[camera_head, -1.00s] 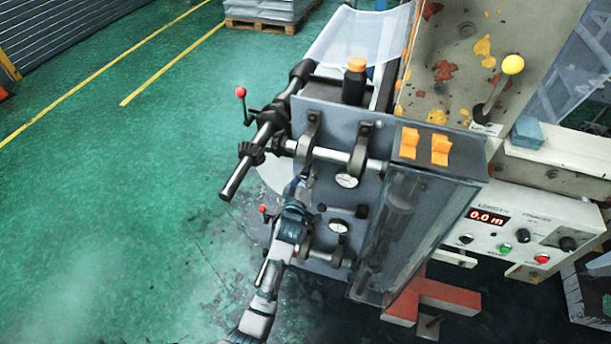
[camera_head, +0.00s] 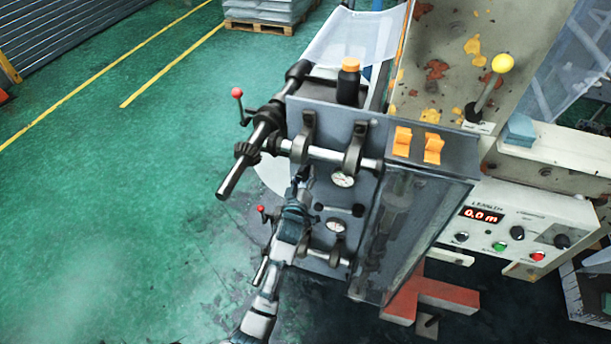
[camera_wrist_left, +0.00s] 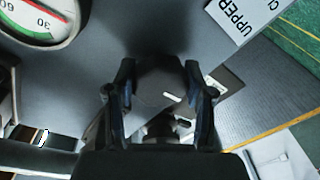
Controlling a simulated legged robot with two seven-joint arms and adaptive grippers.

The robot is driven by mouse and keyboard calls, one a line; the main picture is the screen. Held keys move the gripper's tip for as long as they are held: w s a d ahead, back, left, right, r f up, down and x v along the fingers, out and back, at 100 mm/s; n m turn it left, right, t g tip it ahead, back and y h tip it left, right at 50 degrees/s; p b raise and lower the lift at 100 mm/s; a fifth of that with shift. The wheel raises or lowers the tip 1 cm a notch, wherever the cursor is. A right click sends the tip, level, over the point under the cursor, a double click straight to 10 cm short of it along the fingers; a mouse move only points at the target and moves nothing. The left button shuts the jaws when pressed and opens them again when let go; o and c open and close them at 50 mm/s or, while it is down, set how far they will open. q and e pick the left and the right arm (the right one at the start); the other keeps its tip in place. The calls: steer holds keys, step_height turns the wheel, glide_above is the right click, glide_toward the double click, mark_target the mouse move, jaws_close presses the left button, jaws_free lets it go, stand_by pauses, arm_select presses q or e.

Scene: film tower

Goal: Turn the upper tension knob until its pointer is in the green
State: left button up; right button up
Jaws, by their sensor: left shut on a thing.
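The upper tension knob (camera_wrist_left: 158,78) is a dark round knob on the grey panel, with a short white mark near its lower right edge. My left gripper (camera_wrist_left: 162,80) is shut on it, one finger on each side. In the head view my left gripper (camera_head: 303,177) reaches the panel from below, and the knob is hidden there. The white "UPPER" label (camera_wrist_left: 235,18) is at the upper right of the wrist view. A round gauge (camera_wrist_left: 38,18) with green and red bands is cut off at the upper left; its pointer cannot be read. My right gripper is not in view.
The upper dial (camera_head: 343,180) and lower dial (camera_head: 336,225) sit right of my gripper. Steel rollers (camera_head: 330,155) and red-ball levers (camera_head: 237,92) stick out nearby. A control box (camera_head: 515,235) stands at the right. The green floor at the left is clear.

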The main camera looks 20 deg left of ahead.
arm_select(q)
steer(key=shift+r+m+p, duration=0.3)
steer(key=shift+m, duration=0.4)
steer(key=m+p, duration=0.1)
steer(key=m, duration=0.1)
steer(key=shift+a+m, duration=0.1)
steer(key=shift+m, duration=0.3)
steer(key=m, duration=0.3)
steer(key=shift+t+h+p, duration=0.3)
steer(key=m+p, duration=0.1)
steer(key=m, duration=0.3)
steer(key=shift+m, duration=0.4)
steer(key=m+h, duration=0.1)
steer(key=m, duration=0.3)
steer(key=shift+f+m, duration=0.1)
steer(key=shift+m, duration=0.2)
steer(key=shift+m+p, duration=0.3)
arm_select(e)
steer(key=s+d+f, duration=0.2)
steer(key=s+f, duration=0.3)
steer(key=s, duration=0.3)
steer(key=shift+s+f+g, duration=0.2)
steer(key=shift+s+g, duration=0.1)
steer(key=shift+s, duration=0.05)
arm_select(q)
steer(key=shift+f, duration=0.1)
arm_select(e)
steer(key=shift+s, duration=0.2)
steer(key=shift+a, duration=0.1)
